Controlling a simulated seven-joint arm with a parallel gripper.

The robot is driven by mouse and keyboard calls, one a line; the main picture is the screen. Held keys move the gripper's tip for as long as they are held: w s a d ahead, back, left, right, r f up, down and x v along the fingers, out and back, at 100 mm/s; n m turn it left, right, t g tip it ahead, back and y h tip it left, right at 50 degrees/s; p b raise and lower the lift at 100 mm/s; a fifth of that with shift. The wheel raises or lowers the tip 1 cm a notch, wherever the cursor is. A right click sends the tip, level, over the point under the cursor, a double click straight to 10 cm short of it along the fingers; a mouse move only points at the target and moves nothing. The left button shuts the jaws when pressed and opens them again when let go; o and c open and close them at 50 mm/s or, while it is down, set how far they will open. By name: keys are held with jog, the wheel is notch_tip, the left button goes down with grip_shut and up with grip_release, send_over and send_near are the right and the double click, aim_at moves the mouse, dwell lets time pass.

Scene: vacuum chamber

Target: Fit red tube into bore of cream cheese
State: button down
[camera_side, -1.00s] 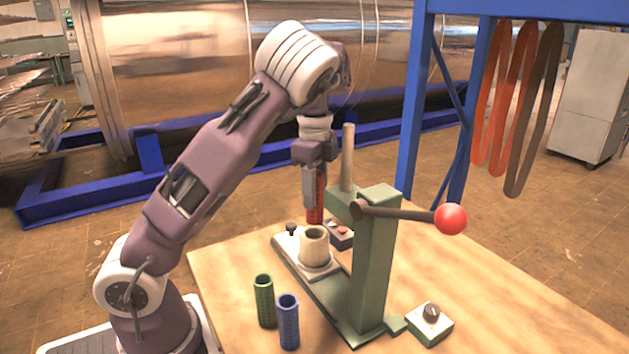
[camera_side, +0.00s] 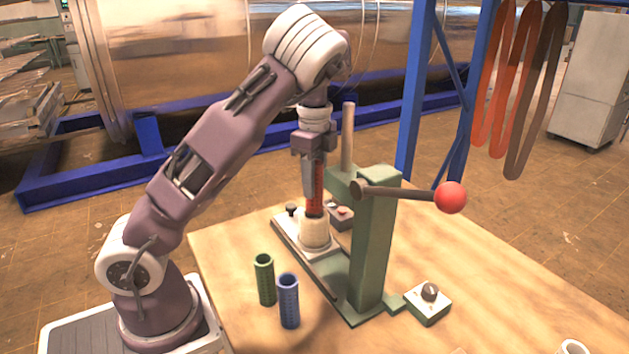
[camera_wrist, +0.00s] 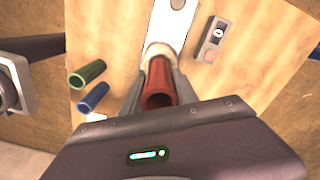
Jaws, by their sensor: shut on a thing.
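The red tube (camera_side: 316,188) is upright in my gripper (camera_side: 310,194), which is shut on its upper part. The cream cheese, a short cream cylinder (camera_side: 314,234), stands on the pale plate of a green press. The tube's lower end is at the top of the cream cylinder, over its bore. The tube hides the bore mouth, so I cannot tell whether its end is inside. In the wrist view, the red tube (camera_wrist: 158,84) shows between the fingers, with part of the cream cylinder (camera_wrist: 162,50) just beyond it.
The green press column (camera_side: 372,245) stands close on the right, with a lever ending in a red ball (camera_side: 450,198). A green tube (camera_side: 265,280) and a blue tube (camera_side: 289,302) stand in front. A small button box (camera_side: 341,216) is behind. A knob box (camera_side: 428,302) sits at right.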

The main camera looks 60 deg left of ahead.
jog(key=shift+f, duration=0.1)
dwell(0.5)
jog(key=shift+f, duration=1.95)
jog(key=c, duration=0.9)
grip_release()
jog(key=shift+o, duration=0.2)
notch_tip(320, 180, up, 7)
